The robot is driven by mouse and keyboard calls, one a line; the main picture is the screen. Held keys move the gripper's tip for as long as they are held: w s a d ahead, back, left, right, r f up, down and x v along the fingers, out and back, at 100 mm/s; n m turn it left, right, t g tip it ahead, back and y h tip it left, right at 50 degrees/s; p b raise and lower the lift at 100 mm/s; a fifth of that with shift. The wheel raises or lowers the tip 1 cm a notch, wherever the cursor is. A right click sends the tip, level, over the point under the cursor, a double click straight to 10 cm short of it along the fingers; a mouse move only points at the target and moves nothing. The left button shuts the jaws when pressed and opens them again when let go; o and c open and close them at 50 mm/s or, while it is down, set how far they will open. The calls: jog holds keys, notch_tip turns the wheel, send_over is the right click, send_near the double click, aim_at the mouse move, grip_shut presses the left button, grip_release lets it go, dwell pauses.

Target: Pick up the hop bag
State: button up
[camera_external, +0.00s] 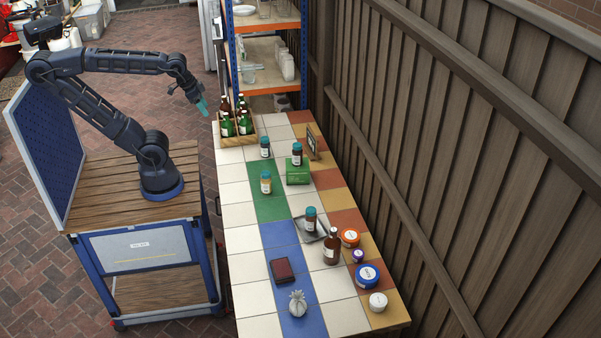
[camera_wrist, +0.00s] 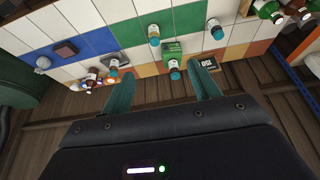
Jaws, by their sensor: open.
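A small grey tied bag, which looks like the hop bag (camera_external: 297,303), stands on the blue tiles at the near end of the tiled table. In the wrist view it is small at the far left (camera_wrist: 42,63). My gripper (camera_external: 202,106) is up in the air left of the table's far end, far from the bag. In the wrist view its two teal fingers (camera_wrist: 162,85) are spread apart with nothing between them.
The table holds a dark red box (camera_external: 282,270), a brown bottle (camera_external: 331,247), lidded jars (camera_external: 367,276), a green box (camera_external: 297,173) and several teal-capped bottles (camera_external: 265,182). A wooden bottle crate (camera_external: 235,139) stands at the far end. A fence (camera_external: 450,150) runs along the right.

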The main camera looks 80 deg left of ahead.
dwell(0.4)
jog(key=o, duration=0.4)
jog(key=shift+w, duration=0.1)
jog(key=w+d+m+h, duration=0.1)
jog(key=w+d+m, duration=0.3)
jog(key=w+d, duration=1)
jog(key=w+d+f+m+h, duration=0.1)
jog(key=w+d+f+m, duration=0.3)
jog(key=w+d, duration=0.85)
jog(key=m+g+h, duration=0.2)
jog(key=m+g, duration=0.1)
jog(key=m, duration=0.2)
send_near(297, 303)
jog(key=a+f, duration=0.2)
jog(key=shift+d+x, duration=0.15)
jog(key=shift+x, duration=2.45)
jog(key=shift+d+x, duration=0.1)
jog(key=shift+x, duration=2.55)
